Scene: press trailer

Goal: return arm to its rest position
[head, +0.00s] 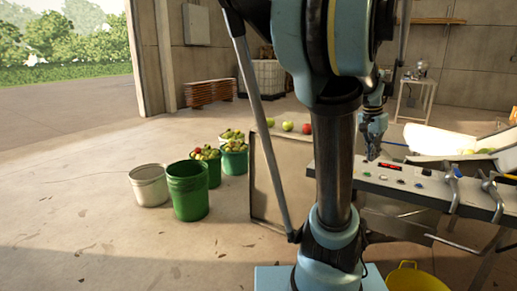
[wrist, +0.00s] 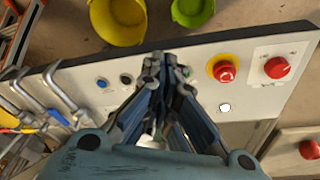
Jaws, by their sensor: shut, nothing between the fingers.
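I cannot tell the exact gap between fingertips and panel. The panel carries a red button on a yellow ring (wrist: 224,71), another red knob (wrist: 277,67), a lit white button (wrist: 224,107) and a blue button (wrist: 125,79).
Metal lever handles (head: 453,180) stand along the panel's right side. A yellow bucket (head: 404,278) is on the floor in front. A green bucket (head: 188,190), a white bucket (head: 149,185) and apple-filled buckets (head: 234,158) stand left. The far-left floor is clear.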

